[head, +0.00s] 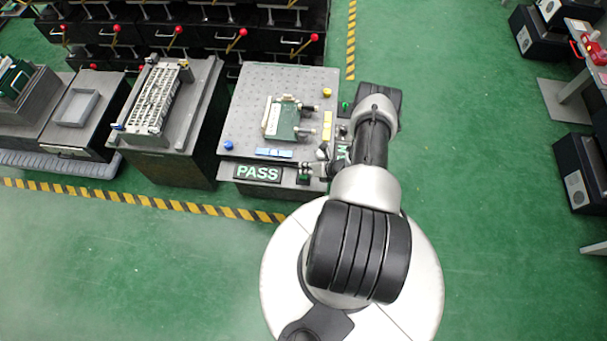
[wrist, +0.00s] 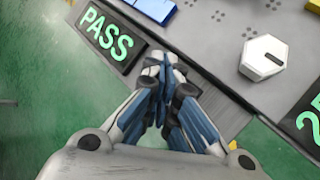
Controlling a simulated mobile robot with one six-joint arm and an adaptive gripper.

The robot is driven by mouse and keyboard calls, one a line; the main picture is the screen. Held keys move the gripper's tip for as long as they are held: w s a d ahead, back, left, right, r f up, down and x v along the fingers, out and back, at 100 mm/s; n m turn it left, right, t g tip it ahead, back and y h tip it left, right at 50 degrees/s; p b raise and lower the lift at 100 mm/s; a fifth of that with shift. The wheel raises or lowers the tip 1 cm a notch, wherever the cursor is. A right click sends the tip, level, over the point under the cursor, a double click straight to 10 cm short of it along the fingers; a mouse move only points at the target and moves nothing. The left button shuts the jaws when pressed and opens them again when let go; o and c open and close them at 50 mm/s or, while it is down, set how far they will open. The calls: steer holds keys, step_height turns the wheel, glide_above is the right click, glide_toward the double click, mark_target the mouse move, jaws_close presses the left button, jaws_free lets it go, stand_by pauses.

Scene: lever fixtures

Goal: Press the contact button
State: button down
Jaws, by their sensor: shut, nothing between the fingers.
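My gripper (head: 308,170) is shut and empty at the front edge of the grey perforated fixture table (head: 262,100). It also shows in the wrist view (wrist: 160,62), with its fingertips together just right of the lit PASS sign (wrist: 108,34). The same PASS sign (head: 258,173) is on the table's front in the head view. A small dark-green part (head: 303,180) shows right below my fingertips; I cannot tell whether it is the contact button or whether I touch it. In the wrist view my fingers cover that spot.
A green circuit board (head: 283,118) is on the table, with a blue knob (head: 228,145) and a yellow knob (head: 327,92). A white hexagonal part (wrist: 263,57) lies right of my fingers. A second lit sign (wrist: 312,122) is further right.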

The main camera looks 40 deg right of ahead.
steer(key=shift+r+p, duration=1.95)
steer(key=shift+r, duration=0.65)
steer(key=shift+w, duration=0.1)
